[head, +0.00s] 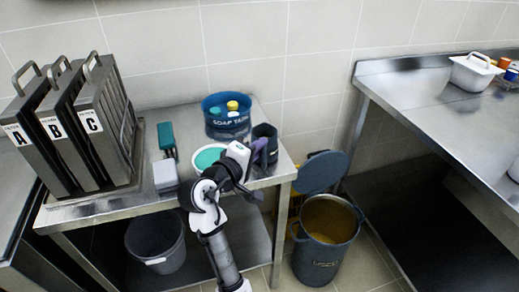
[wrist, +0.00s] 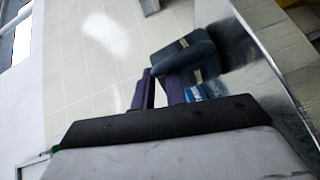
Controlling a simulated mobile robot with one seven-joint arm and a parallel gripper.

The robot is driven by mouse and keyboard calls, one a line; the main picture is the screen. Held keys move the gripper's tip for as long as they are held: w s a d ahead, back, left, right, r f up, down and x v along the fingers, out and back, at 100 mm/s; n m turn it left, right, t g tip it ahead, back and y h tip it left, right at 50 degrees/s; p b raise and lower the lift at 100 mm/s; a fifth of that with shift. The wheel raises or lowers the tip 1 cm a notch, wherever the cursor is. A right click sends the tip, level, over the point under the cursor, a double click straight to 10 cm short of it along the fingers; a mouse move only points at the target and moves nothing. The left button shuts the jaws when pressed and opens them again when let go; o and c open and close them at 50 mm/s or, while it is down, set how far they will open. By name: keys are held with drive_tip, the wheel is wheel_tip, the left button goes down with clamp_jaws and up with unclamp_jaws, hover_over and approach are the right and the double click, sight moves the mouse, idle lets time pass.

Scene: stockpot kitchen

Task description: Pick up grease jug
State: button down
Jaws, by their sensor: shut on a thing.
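The grease jug (head: 268,133) is a dark grey vessel at the right end of the steel table, partly hidden behind my gripper. In the wrist view the dark jug (wrist: 186,58) shows beyond the fingertips, with a small pale label. My gripper (head: 260,154) has purple fingers and reaches the jug's near side. In the wrist view the purple fingers (wrist: 160,84) are shut on part of the jug. The exact contact is hard to see. I cannot tell whether the jug is clear of the tabletop.
A blue soap tank (head: 227,132) stands left of the jug, and a teal-topped round container (head: 206,160) is near my arm. Filter panels (head: 97,135) stand at left.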

wheel_tip(320, 180, up, 20)
drive_tip(key=shift+f, duration=0.25)
idle(0.7)
